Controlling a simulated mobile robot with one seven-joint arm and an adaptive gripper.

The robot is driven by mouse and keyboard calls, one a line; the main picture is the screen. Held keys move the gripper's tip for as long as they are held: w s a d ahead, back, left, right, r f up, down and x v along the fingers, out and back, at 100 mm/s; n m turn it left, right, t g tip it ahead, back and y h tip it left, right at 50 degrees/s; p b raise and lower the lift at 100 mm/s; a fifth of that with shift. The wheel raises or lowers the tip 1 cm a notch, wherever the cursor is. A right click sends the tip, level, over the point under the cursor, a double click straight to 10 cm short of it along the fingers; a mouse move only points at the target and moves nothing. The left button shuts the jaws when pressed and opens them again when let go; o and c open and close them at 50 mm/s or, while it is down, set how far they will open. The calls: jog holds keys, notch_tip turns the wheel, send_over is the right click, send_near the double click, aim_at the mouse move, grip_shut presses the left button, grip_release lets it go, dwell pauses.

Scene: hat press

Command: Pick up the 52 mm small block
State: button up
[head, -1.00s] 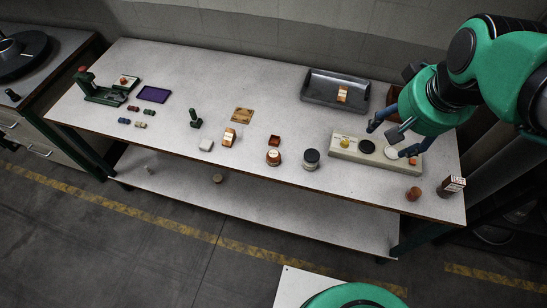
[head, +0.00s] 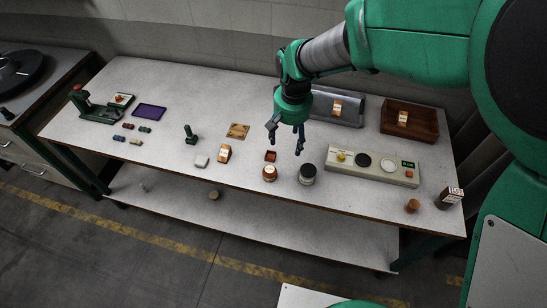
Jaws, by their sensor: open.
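Three similar small tan blocks with pale bands show: one on the table (head: 224,153), one in the grey tray (head: 350,121), and one in the brown wooden tray (head: 403,118). Any size marks are too small to read, so I cannot tell which is the 52 mm block. My gripper (head: 285,138) is open and empty, fingers pointing down above the middle of the table.
Below my gripper are a small reddish-brown box (head: 270,156), an orange-brown jar (head: 269,173) and a dark-lidded jar (head: 307,174). A control panel (head: 343,172) lies to the right.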

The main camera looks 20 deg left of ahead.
send_over(270, 169)
notch_tip(270, 169, down, 7)
jog(key=shift+w+d+g, duration=0.1)
jog(key=shift+g, duration=0.2)
jog(key=shift+f, duration=0.15)
jog(key=shift+f+b, duration=0.8)
jog(key=shift+f, duration=3.4)
jog(key=shift+f+b, duration=0.7)
jog(key=shift+f, duration=1.9)
jog(key=shift+c, duration=0.5)
